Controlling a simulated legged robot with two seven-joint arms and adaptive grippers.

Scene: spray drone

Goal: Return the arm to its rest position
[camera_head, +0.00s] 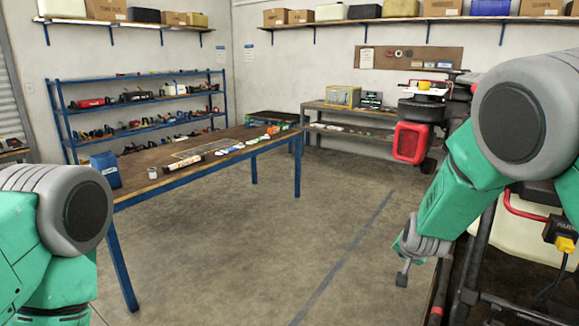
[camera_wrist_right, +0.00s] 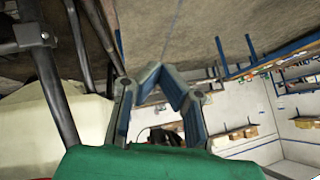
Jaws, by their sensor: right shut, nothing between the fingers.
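My right arm comes in from the right of the head view and hangs down, bent, with green links and grey joints. Its gripper (camera_head: 403,275) points down above the floor, beside the dark frame of the spray drone (camera_head: 470,285). In the right wrist view the two fingers of my right gripper (camera_wrist_right: 162,72) meet at their tips, with nothing between them. The drone's pale tank (camera_wrist_right: 70,125) and dark tubes show to the left of the gripper there. My left arm shows only as a grey and green part at the lower left of the head view; its gripper is out of view.
A long workbench (camera_head: 150,183) with tools stands left of centre, a blue shelf (camera_head: 140,98) behind it. A red and black part (camera_head: 408,141) sits near my right arm. The middle floor (camera_head: 310,220) is clear.

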